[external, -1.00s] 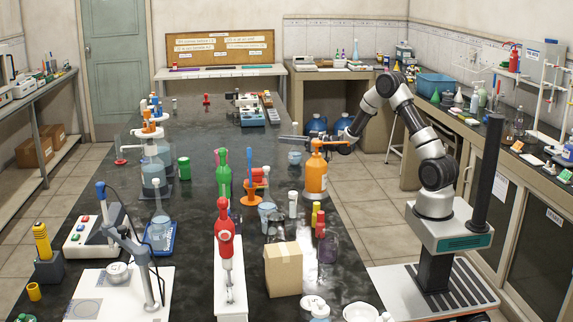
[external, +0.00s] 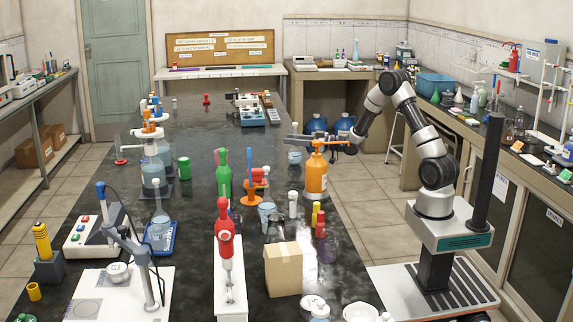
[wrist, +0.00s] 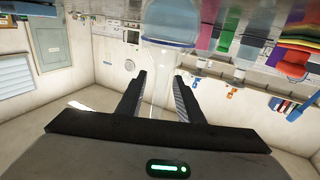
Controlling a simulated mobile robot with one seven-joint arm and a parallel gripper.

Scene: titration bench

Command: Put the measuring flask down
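The measuring flask (wrist: 168,22) is clear glass with a blue-tinted liquid in its bulb. It fills the top middle of the upside-down wrist view, and its neck runs between my fingers. In the external view, the flask (external: 295,156) appears upright at the bench's right edge, behind the orange bottle. My gripper (wrist: 161,75) is open around the neck, with a narrow gap on each side. In the external view, my gripper (external: 303,139) is partly hidden by the orange bottle's top. Whether the flask's base touches the bench is too small to tell.
The orange bottle (external: 316,175) stands just in front of the flask, close to my gripper. The bench behind and left of the flask has free room.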

